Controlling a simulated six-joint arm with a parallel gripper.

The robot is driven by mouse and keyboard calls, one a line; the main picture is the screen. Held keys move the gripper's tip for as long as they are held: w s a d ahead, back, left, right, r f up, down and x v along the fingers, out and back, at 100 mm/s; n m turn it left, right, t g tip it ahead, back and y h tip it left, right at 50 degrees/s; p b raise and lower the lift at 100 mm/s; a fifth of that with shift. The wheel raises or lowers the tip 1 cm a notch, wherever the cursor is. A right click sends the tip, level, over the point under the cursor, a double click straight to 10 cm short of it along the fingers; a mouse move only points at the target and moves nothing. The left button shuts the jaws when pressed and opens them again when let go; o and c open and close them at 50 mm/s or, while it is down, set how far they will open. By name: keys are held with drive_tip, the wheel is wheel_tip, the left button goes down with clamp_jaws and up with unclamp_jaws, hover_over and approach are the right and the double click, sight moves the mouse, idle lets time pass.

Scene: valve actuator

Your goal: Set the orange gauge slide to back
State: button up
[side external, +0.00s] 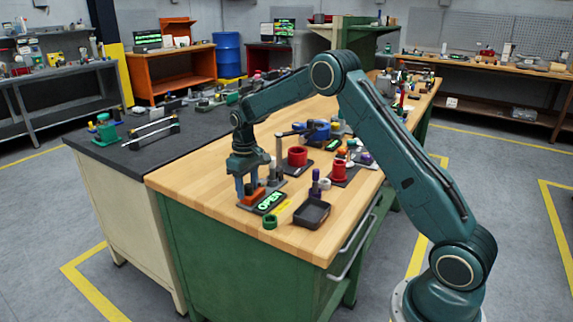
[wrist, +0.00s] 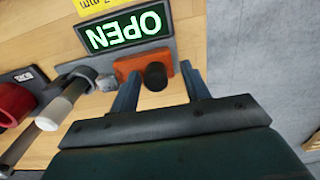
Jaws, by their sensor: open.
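An orange block (wrist: 133,66) with a dark round knob (wrist: 156,77) on it sits beside a green-lit OPEN sign (wrist: 125,30) in the wrist view. I cannot tell for sure that this is the gauge slide. In the side view the orange block (side external: 257,195) is partly hidden by my gripper (side external: 249,190), next to the OPEN sign (side external: 269,202). My gripper (wrist: 161,70) points down and is open, with one finger on each side of the knob. The knob shows between the fingers; whether either finger touches it is unclear.
A grey post (side external: 279,155) with a handle and a red cylinder (side external: 297,157) stand close behind. The bench front left (side external: 205,190) is clear.

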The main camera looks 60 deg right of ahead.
wheel_tip(320, 180, up, 14)
idle(0.7)
drive_tip(key=s+a+r+t, duration=0.1)
drive_tip(key=s+a+r, duration=0.35)
drive_tip(key=s, duration=0.35)
drive_tip(key=s+a+r+t, duration=0.2)
drive_tip(key=s+a+r, duration=0.3)
drive_tip(key=s, duration=0.4)
drive_tip(key=s+a+f+t, duration=0.1)
drive_tip(key=s+f, duration=0.1)
drive_tip(key=s, duration=0.7)
drive_tip(key=s+a+f+t, duration=0.1)
drive_tip(key=s+f, duration=0.1)
drive_tip(key=s, duration=0.8)
drive_tip(key=shift+a+t, duration=0.3)
drive_tip(key=shift+a, duration=0.05)
